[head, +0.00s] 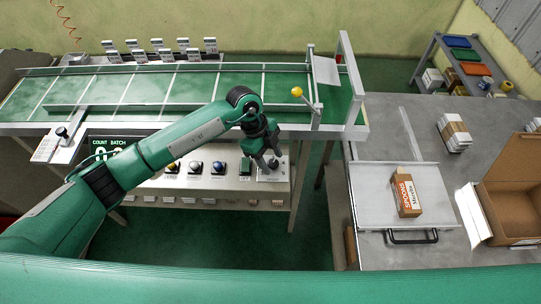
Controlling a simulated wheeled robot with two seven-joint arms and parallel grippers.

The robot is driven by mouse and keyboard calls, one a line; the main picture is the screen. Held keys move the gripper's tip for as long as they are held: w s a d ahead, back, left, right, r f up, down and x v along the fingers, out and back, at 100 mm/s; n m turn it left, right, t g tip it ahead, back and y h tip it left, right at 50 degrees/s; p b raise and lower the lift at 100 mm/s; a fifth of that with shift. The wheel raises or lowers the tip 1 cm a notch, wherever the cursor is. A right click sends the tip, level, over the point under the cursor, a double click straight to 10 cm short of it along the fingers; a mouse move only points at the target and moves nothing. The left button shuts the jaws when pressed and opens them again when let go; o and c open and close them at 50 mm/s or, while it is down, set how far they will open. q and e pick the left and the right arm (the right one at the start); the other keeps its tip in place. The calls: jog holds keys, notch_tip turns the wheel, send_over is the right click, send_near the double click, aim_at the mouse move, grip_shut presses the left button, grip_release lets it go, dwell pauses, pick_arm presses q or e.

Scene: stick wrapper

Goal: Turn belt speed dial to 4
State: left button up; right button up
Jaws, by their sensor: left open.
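My left arm reaches in from the left across the control panel (225,182). My left gripper (267,166) is open, with its fingers pointing down over the light plate (282,176) at the panel's right end. The fingers cover much of that plate. A dark knob there shows only in part between or beside the fingers, and its pointer and numbers are too small to read. I cannot tell whether the fingers touch it. My right gripper is not in view.
Dark, blue and yellow buttons (196,167) line the panel left of the gripper. Above is the green conveyor (190,88), with a yellow-knobbed lever (297,92) near my wrist. Right are a grey table (400,130), a tray (375,205) bearing a small carton (405,192), and an open box (510,205).

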pick_arm(q)
jog(key=shift+c, duration=0.4)
jog(key=c, duration=0.9)
jog(key=shift+w+m+b, duration=0.1)
jog(key=shift+m+b, duration=0.4)
jog(key=shift+m, duration=0.1)
jog(key=m+g+y+b, duration=0.1)
jog(key=m+b, duration=0.1)
jog(key=m, duration=0.1)
jog(key=shift+w+d, duration=0.1)
jog(key=shift+d+m+g+y+b, duration=0.1)
jog(key=shift+m+g+y+b, duration=0.35)
jog(key=shift+m+b, duration=1)
jog(key=shift+r, duration=0.1)
